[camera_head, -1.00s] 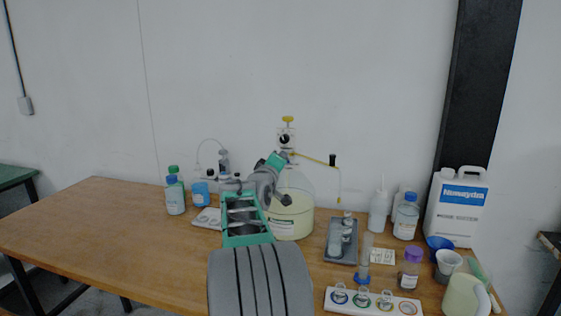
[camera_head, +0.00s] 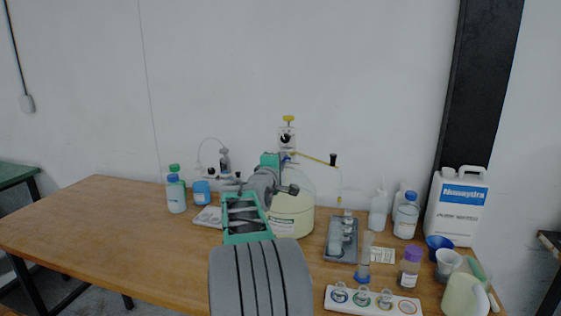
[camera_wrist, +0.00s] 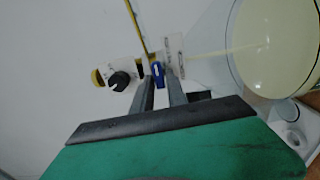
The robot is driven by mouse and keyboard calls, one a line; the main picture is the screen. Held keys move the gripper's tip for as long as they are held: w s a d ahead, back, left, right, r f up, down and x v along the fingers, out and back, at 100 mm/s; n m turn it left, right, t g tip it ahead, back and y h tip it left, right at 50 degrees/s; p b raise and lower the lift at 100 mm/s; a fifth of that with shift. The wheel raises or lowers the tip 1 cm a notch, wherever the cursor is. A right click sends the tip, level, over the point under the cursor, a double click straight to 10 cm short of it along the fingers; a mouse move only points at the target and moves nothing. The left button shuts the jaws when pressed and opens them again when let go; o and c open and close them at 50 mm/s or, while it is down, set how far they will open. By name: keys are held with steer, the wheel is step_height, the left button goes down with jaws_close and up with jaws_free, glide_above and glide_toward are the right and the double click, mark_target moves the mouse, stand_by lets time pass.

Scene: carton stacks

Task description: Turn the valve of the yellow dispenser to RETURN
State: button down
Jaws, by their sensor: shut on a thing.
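The yellow dispenser (camera_head: 287,138) is a clear pump head with a yellow top knob and a yellow side arm. It stands on a large round bottle of pale yellow liquid (camera_head: 292,221), which also shows in the wrist view (camera_wrist: 275,45). Its small blue valve (camera_wrist: 158,74) sits between my two fingertips in the wrist view. My gripper (camera_wrist: 160,82) is shut on this valve. In the head view my gripper (camera_head: 284,159) is at the dispenser's neck, and my arm hides part of the bottle. I cannot read the valve's markings.
Another dispenser (camera_head: 224,161) with a thin tube and several blue- and green-capped bottles stand left of my arm. A grey tray (camera_head: 338,256), a white ring holder (camera_head: 372,301) and a white canister (camera_head: 457,207) are on the right. The table's left part is clear.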

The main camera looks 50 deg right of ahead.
steer(key=c, duration=1.4)
jaws_free()
steer(key=shift+c, duration=0.2)
steer(key=b+v, duration=0.1)
steer(key=v, duration=0.6)
steer(key=shift+s+a, duration=0.2)
steer(key=shift+a, duration=0.2)
